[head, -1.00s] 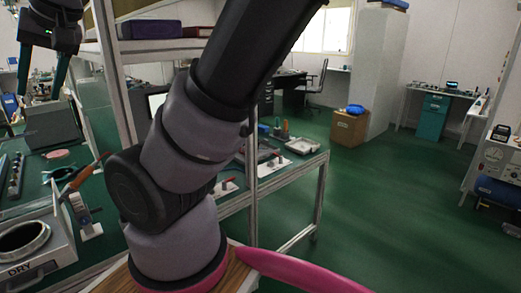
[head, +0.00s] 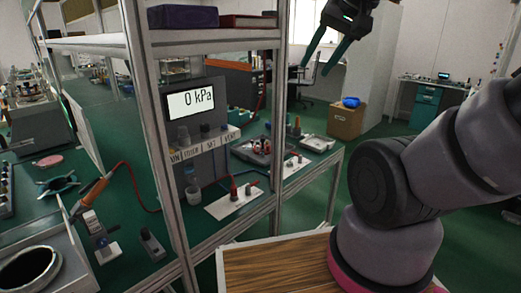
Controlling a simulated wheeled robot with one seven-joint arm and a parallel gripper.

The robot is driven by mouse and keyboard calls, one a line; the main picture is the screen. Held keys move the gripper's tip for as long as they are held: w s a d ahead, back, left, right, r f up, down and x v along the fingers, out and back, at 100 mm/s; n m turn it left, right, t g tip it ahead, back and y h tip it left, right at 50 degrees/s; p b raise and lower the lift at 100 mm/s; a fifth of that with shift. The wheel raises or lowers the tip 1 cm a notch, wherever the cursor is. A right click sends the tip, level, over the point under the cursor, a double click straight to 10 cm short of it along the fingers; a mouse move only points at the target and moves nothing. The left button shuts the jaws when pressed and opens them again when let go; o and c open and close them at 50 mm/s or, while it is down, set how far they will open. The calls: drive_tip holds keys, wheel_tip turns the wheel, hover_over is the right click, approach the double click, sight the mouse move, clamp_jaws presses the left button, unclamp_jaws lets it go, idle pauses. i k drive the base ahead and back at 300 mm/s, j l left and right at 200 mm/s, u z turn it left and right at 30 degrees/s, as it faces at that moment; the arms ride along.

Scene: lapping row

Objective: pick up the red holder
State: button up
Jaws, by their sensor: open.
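I cannot single out the red holder with certainty. A small upright red piece (head: 233,189) stands on a white plate on the green bench, below the gauge panel. A second small red piece (head: 289,162) is on another white plate to its right. My gripper (head: 318,70) is at the upper right, high in the air, with its two dark green fingers spread and empty. It is well apart from both red pieces and touches nothing.
A shelf frame with metal posts (head: 164,150) stands between me and the red pieces. Its upper shelf bears a purple box (head: 183,16) and a flat red box (head: 248,21). An orange-handled tool with a cable (head: 95,191) is at left. Green floor is open at right.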

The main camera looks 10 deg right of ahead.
sight(263, 152)
drive_tip(key=z, duration=0.15)
drive_tip(key=u, duration=0.55)
drive_tip(key=i+l+u, duration=0.15)
drive_tip(key=l+u, duration=0.3)
drive_tip(key=l, duration=0.15)
drive_tip(key=i+l+u, duration=0.1)
drive_tip(key=l+u, duration=0.35)
drive_tip(key=l, duration=0.15)
drive_tip(key=l+u, duration=0.1)
drive_tip(key=l, duration=1.1)
drive_tip(key=l+u, duration=0.1)
drive_tip(key=l, duration=1.05)
